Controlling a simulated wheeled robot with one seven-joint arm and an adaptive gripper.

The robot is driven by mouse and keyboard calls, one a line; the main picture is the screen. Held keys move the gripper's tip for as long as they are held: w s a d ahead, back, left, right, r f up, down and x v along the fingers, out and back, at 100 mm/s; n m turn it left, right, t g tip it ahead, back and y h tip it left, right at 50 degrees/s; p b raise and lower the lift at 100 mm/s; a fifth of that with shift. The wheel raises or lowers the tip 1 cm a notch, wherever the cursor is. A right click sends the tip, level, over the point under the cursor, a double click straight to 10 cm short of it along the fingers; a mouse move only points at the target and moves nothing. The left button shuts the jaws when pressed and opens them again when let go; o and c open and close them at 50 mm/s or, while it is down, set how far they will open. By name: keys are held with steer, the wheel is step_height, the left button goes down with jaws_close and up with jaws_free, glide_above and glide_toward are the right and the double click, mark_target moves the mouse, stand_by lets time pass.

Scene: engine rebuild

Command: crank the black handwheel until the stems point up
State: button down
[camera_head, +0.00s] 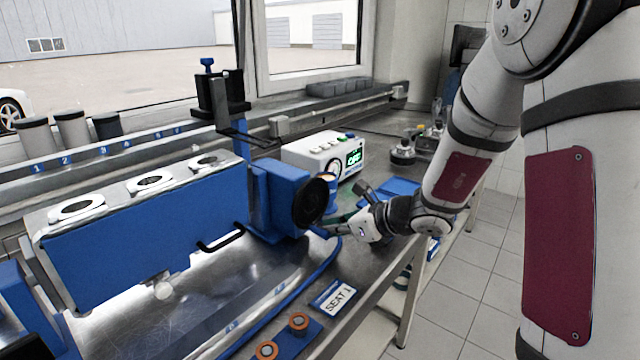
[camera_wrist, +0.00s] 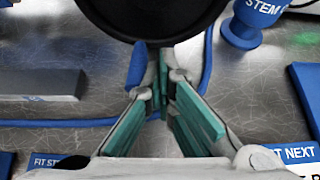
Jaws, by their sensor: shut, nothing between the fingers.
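The black handwheel (camera_head: 309,203) is at the right end of the blue block fixture, mounted on a blue upright housing (camera_head: 278,190). The long blue block (camera_head: 145,235) has a metal top with round ringed openings. I cannot make out any stems pointing up; a small pale round part (camera_head: 163,291) shows under the block. My gripper (camera_head: 342,230) is just right of and below the handwheel. In the wrist view the handwheel's dark rim (camera_wrist: 150,20) fills the top, and my green-padded fingertips (camera_wrist: 163,65) are together just below it, shut and empty. Contact with the rim cannot be told.
A white control box (camera_head: 325,152) with a green display stands behind the wheel. A blue stem cup (camera_wrist: 245,25) is at upper right in the wrist view. A blue-edged tray (camera_head: 290,280) lies below the block.

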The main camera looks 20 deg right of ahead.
steer(key=shift+a, duration=0.15)
steer(key=shift+s+a, duration=0.3)
steer(key=shift+s, duration=0.05)
steer(key=shift+f, duration=0.1)
steer(key=shift+s+a+b, duration=0.35)
steer(key=shift+a+b, duration=0.05)
steer(key=shift+b, duration=0.05)
steer(key=shift+a, duration=0.1)
steer(key=shift+s+a+r, duration=0.15)
steer(key=shift+a+r, duration=0.1)
steer(key=shift+a, duration=0.05)
steer(key=shift+a+r, duration=0.1)
stand_by(0.4)
steer(key=shift+s+a+r, duration=0.15)
steer(key=shift+s+a, duration=0.1)
steer(key=shift+a+r, duration=0.1)
